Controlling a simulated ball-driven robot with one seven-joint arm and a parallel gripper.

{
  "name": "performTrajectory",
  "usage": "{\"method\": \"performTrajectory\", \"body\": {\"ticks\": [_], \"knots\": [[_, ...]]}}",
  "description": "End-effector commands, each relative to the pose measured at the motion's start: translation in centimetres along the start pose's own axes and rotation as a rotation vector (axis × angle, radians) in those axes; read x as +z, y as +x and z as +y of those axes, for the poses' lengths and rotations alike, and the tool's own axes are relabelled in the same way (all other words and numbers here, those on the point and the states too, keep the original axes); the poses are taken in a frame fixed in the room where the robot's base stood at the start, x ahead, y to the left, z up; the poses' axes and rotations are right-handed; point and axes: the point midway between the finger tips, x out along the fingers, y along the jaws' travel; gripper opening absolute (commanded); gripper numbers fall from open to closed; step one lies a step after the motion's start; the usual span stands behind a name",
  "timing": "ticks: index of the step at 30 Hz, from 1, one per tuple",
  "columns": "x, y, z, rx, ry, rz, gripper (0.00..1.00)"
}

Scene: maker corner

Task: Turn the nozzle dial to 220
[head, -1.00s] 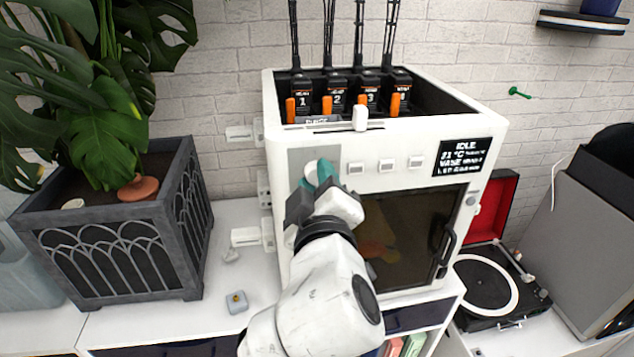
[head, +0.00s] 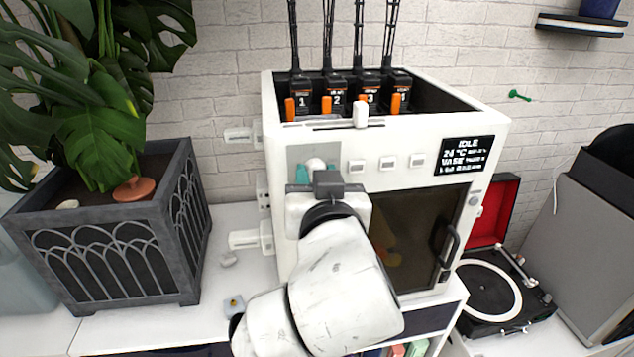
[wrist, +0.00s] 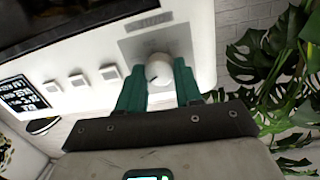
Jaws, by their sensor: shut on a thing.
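The nozzle dial (wrist: 159,70) is a round white knob on a grey plate (head: 322,152) at the upper left of the white printer's front. It shows partly in the head view (head: 315,164), above my wrist. My gripper (wrist: 160,88) has its two teal fingers on either side of the dial and is shut on it. In the head view the fingers are mostly hidden behind my wrist. The printer's display (head: 465,155) reads IDLE with a temperature in the twenties; its smaller lines are hard to read. The dial's markings are not readable.
Several square buttons (head: 387,164) sit right of the dial, above the dark door (head: 415,235) with its handle. A planter (head: 115,240) with a large plant stands left. A record player (head: 490,290) is at the right.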

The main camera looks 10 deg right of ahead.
Motion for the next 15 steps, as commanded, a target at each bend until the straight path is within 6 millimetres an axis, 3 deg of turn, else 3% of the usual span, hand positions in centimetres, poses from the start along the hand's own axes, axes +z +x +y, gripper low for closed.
{"method": "performTrajectory", "body": {"ticks": [15], "knots": [[0.29, 0.03, 0.08, -0.041, 0.487, -0.031, 0.04]]}}
